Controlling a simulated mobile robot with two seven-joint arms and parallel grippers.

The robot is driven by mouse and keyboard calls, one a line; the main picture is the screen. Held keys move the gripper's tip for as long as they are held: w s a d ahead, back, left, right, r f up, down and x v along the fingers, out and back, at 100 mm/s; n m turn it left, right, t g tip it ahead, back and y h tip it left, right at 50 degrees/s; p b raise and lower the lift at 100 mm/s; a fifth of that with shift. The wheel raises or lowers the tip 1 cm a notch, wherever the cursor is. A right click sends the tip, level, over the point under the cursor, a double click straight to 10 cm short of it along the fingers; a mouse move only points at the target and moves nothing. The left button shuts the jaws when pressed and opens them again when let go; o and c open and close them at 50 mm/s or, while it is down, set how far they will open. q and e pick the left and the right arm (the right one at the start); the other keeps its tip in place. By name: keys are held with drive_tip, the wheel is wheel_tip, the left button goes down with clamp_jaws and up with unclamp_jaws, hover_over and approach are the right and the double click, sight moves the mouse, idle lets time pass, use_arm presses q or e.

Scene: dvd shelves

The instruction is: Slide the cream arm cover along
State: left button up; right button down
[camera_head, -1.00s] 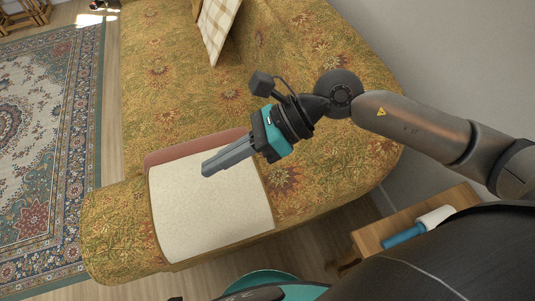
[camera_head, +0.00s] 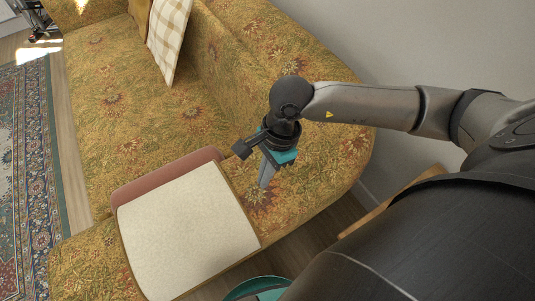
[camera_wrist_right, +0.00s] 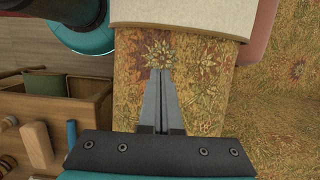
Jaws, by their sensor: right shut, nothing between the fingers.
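The cream arm cover (camera_head: 185,232) lies over the arm of the yellow floral sofa (camera_head: 135,110), with a darker edging along its sides. A pinkish-red piece (camera_head: 165,180) shows along its far edge. My right gripper (camera_head: 264,186) is just right of the cover, pointing down at the sofa fabric, shut and empty. In the right wrist view the shut fingers (camera_wrist_right: 159,85) are over bare floral fabric, and the cover (camera_wrist_right: 185,14) is ahead of them at the top, apart from the tips. My left gripper is not in view.
A checked cushion (camera_head: 168,38) leans on the sofa back. A wooden drawer unit (camera_wrist_right: 90,120) with small items stands beside the sofa arm. A patterned rug (camera_head: 25,160) is at the left, and a grey wall (camera_head: 400,45) at the right.

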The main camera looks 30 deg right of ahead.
sight(244, 200)
drive_tip(key=x, duration=0.2)
drive_tip(key=shift+a+f+b, duration=0.1)
drive_tip(key=shift+f+b, duration=0.2)
drive_tip(key=shift+f, duration=0.05)
drive_tip(key=a, duration=0.2)
drive_tip(key=shift+a+r, duration=0.2)
drive_tip(key=shift+a, duration=0.1)
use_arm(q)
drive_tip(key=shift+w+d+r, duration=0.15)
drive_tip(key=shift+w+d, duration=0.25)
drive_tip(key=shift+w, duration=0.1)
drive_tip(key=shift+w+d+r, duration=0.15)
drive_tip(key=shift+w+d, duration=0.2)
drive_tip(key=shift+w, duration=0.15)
use_arm(e)
drive_tip(key=shift+s+a, duration=0.1)
drive_tip(key=shift+a, duration=0.55)
